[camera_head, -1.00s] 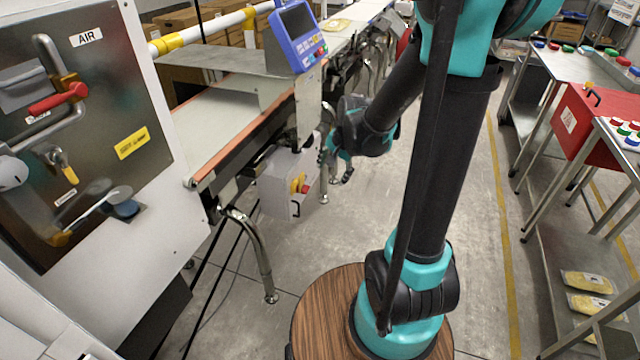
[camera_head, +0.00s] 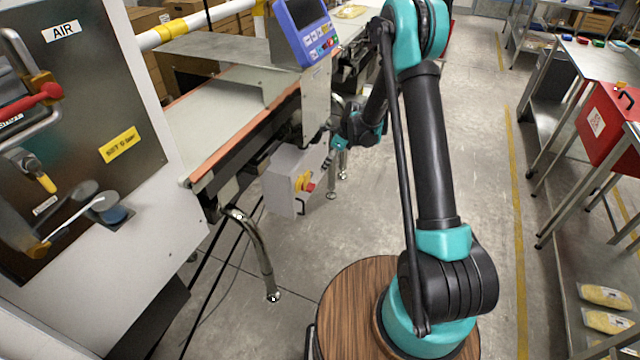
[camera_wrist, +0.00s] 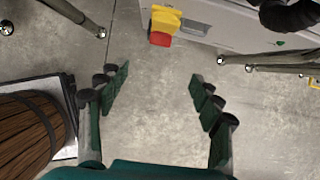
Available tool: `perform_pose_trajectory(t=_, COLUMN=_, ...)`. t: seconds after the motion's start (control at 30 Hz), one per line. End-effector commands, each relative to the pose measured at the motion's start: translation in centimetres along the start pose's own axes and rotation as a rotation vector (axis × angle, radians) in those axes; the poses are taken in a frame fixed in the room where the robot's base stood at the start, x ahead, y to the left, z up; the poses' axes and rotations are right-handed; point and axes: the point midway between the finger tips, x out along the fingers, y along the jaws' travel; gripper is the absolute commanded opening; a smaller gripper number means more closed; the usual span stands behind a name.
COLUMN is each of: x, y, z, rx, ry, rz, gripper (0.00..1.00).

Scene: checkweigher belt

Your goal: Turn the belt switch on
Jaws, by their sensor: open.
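The belt switch is a red knob on a yellow plate (camera_head: 304,182), mounted on a grey box (camera_head: 284,180) under the conveyor. In the wrist view the switch's yellow plate (camera_wrist: 166,19) and red part are at the top, just above centre, beyond my fingertips. My gripper (camera_wrist: 160,78) is open and empty, with bare floor between its fingers. In the head view my gripper (camera_head: 333,153) is small, beside the upper right edge of the grey box and apart from the switch. Its fingertips are hard to make out there.
The conveyor belt (camera_head: 225,117) runs away to the back, with a blue display panel (camera_head: 304,30) above the box. A metal conveyor leg (camera_head: 257,250) stands below. A steel cabinet (camera_head: 150,215) is at left.

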Motion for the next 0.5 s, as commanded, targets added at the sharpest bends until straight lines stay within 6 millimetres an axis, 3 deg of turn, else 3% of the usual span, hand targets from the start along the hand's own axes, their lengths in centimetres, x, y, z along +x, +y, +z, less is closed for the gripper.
perform_pose_trajectory(t=0.17, x=1.5, y=0.0, z=0.1, rx=0.006, ry=0.0, rz=0.001, gripper=0.66)
perform_pose_trajectory(t=0.5, x=7.4, y=0.0, z=0.1, rx=0.003, ry=-0.001, rz=0.001, gripper=0.66)
